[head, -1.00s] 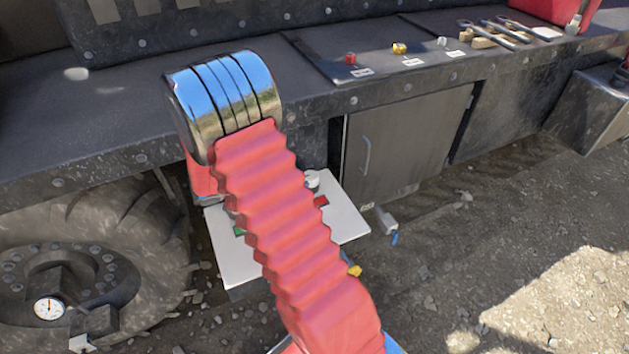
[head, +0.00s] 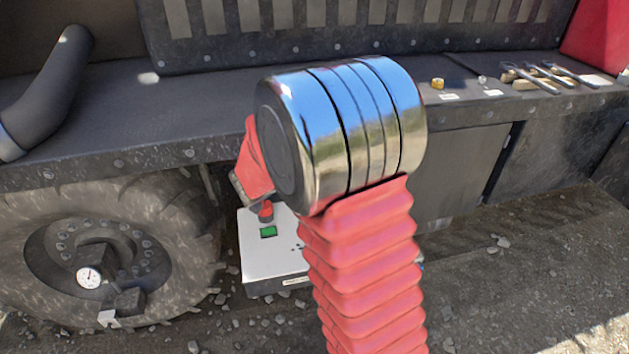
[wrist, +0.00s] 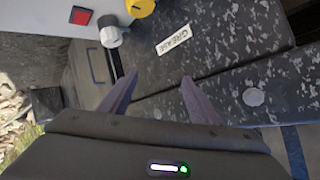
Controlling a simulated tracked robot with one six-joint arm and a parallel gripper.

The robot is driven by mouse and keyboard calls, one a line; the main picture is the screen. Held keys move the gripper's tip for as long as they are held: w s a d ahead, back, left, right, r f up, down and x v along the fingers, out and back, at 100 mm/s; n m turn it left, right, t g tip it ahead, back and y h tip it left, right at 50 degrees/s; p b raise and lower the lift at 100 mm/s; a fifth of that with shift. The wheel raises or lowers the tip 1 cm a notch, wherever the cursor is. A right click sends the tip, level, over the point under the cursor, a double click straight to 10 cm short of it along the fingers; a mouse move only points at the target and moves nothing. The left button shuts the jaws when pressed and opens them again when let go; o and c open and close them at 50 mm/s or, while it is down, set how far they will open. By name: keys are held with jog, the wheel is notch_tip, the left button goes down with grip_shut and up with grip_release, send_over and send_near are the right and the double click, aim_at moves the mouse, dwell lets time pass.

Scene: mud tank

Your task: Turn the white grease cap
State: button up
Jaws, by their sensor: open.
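A small white cap (head: 482,79) stands on the truck's dark deck in the head view, with a pale label (head: 493,93) too small to read in front of it. A yellow cap (head: 437,83) is to its left. In the wrist view a plate reading GREASE (wrist: 173,39) is on a dark speckled surface. My gripper (wrist: 160,78) is open and empty below the plate in the wrist view, touching nothing visible. My arm hides the fingers in the head view.
A white box (head: 258,262) with a green button (head: 268,232) stands beside the wheel (head: 110,250). Spanners (head: 540,78) lie right of the caps. Open gravel is at front right.

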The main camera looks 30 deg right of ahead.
jog(key=w+a+r+n+t+y, duration=0.1)
jog(key=a+r+n+t+y, duration=0.35)
jog(key=a+r, duration=0.45)
jog(key=s+a+r+n+y, duration=0.4)
jog(key=s+a+n+y, duration=0.25)
jog(key=a, duration=0.45)
jog(key=s+f+n+g, duration=0.1)
jog(key=s+n+g, duration=0.1)
jog(key=s, duration=1)
jog(key=s+f+n+g+h, duration=0.1)
jog(key=s+f+n+g, duration=0.1)
jog(key=s, duration=1.1)
jog(key=shift+s+n+g, duration=0.3)
jog(key=shift+n+g, duration=0.2)
jog(key=shift+g, duration=0.65)
jog(key=shift+c, duration=0.3)
